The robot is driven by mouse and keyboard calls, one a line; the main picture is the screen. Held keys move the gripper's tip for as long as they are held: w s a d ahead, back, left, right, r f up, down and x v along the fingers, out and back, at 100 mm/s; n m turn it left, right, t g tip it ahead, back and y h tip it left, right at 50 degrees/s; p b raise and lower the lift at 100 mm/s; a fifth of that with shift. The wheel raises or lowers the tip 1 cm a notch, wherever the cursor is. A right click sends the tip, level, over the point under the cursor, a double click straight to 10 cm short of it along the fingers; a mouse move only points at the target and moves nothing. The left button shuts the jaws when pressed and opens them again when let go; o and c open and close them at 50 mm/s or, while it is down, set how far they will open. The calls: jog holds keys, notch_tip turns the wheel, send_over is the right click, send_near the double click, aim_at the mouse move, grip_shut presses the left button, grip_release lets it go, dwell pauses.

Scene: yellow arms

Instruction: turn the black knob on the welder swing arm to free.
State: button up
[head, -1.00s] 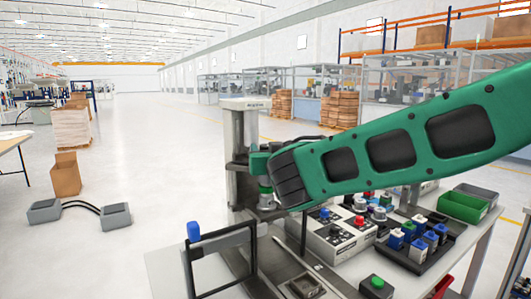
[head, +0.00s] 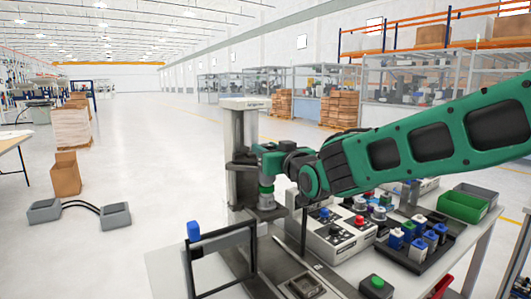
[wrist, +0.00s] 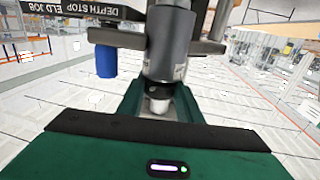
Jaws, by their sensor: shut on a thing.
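The welder's grey column (head: 240,170) stands on the bench in the head view, left of my arm. My gripper (head: 266,200) is beside it, low against the swing arm, below my green and black wrist. The knob's pointer and markings are hidden.
A control box (head: 340,235) with coloured buttons, a black tray (head: 415,262) of blue-topped parts and a green bin (head: 462,207) are right of the welder.

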jog(key=shift+w+d+n+g+y, duration=0.15)
jog(key=shift+n+g+y, duration=0.45)
jog(key=shift+y, duration=0.3)
jog(key=shift+d+n+g+y, duration=0.1)
jog(key=shift+n+g+y, duration=0.4)
jog(key=shift+n+y, duration=0.3)
jog(key=shift+a+f+n+g+y, duration=0.1)
jog(key=shift+a+n+g+y, duration=0.05)
jog(key=shift+n+g+y, duration=1.5)
jog(key=shift+g+y, duration=0.35)
jog(key=shift+g, duration=0.2)
jog(key=o, duration=1)
jog(key=shift+o, duration=0.2)
